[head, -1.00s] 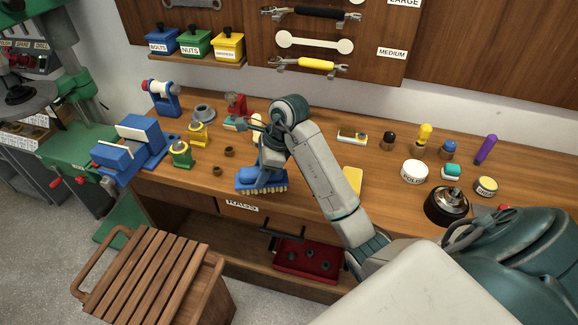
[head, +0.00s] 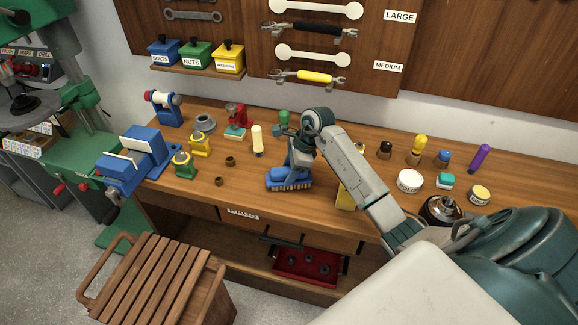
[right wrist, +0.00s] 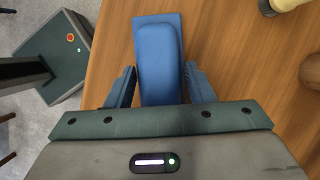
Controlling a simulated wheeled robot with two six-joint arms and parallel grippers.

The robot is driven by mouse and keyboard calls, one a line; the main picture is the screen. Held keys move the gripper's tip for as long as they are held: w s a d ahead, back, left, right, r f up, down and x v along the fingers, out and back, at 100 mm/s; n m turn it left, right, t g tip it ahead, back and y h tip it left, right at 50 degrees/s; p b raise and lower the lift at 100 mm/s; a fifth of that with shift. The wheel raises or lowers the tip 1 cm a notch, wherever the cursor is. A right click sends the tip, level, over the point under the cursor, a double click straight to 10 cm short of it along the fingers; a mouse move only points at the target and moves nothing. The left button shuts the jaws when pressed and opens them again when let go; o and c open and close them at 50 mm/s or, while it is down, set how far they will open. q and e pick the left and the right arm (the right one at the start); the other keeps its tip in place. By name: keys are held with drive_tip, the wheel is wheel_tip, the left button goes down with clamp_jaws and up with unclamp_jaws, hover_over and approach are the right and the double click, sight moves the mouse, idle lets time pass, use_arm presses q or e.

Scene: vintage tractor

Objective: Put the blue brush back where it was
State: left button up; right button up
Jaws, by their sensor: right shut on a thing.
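The blue brush (head: 289,181), with pale bristles pointing down, is over the front part of the wooden workbench. My right gripper (head: 299,152) is above it and shut on its blue grip. In the right wrist view the brush (right wrist: 160,60) lies between the two fingers of the gripper (right wrist: 160,88). I cannot tell whether the bristles touch the bench top. My left gripper is not in view.
The workbench (head: 250,186) has small brass parts and a blue vise (head: 138,160) at left. A yellow block (head: 345,197) is partly behind my arm. Tins and small tools stand at right. A slatted stool (head: 150,280) is in front.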

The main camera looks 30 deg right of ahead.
drive_tip(key=shift+f+b, duration=0.3)
drive_tip(key=o, duration=1.2)
drive_tip(key=shift+r, duration=0.1)
drive_tip(key=shift+r, duration=0.15)
drive_tip(key=b+v, duration=0.5)
drive_tip(key=v, duration=0.6)
drive_tip(key=shift+d, duration=0.15)
drive_tip(key=shift+s+r, duration=0.1)
drive_tip(key=shift+r, duration=0.25)
